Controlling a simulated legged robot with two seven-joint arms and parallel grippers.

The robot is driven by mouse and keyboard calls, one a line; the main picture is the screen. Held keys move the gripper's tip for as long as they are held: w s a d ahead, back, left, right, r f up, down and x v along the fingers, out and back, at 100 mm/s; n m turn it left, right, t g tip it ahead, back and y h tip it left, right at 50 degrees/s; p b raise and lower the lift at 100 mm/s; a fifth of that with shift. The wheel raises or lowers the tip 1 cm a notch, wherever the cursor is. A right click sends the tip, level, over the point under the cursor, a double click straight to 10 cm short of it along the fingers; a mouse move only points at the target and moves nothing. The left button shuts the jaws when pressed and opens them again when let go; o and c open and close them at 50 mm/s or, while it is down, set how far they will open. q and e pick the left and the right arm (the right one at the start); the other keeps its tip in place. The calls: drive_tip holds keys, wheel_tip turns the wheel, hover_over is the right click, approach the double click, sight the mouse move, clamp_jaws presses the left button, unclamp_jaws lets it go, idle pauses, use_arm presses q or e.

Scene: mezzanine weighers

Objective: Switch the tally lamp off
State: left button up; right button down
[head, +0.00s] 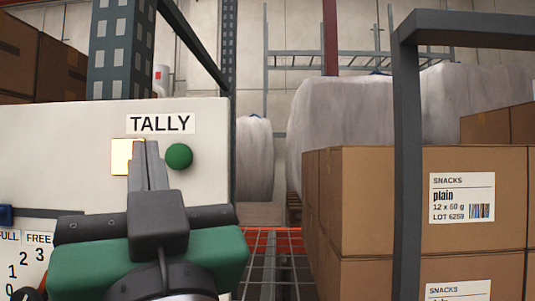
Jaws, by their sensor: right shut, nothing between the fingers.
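A white panel (60,135) fills the left of the head view, with a label reading TALLY (160,124). Below the label is a bright, pale yellow square (121,157) with an orange edge; it looks lit, and its right side is partly hidden by my fingers. To its right is a round green knob or button (179,156). My right gripper (146,146) is shut and empty, its fingertips pointing up in front of the panel between the square and the green knob. I cannot tell whether the tips touch the panel. My left gripper is not in view.
A blue part (6,215) and a FULL/FREE number label (24,262) are at the panel's lower left. Stacked SNACKS cartons (380,200) and a dark grey post (407,160) stand at right. Wrapped loads (345,125) are behind. An orange-edged wire mesh (270,238) lies between.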

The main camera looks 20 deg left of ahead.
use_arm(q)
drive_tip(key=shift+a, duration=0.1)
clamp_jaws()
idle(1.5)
